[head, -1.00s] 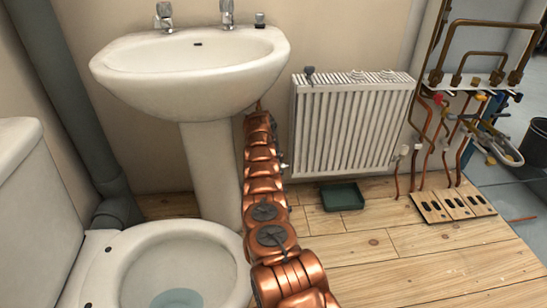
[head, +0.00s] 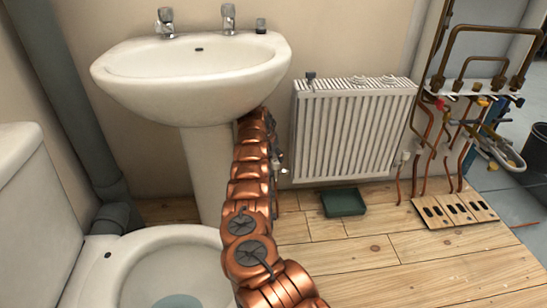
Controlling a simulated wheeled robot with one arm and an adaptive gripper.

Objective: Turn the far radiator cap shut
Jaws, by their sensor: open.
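The white radiator (head: 350,130) hangs on the wall right of the sink. A grey knob (head: 310,77) stands at its top left corner. A small pale valve fitting (head: 284,170) shows low at its left side, right against my arm's outline. Another pale valve cap (head: 404,157) stands by its lower right corner. My copper arm reaches up toward the gap between basin pedestal and radiator. A dark grey sliver, seemingly part of my gripper (head: 274,160), shows at the arm's right edge. The arm hides its fingertips, and I cannot see any contact with the fitting.
The sink (head: 190,75) and its pedestal (head: 208,165) stand close left of the arm. The toilet (head: 170,265) is at lower left. A green tray (head: 343,202) lies on the floor below the radiator. Copper pipes (head: 432,150) rise at right.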

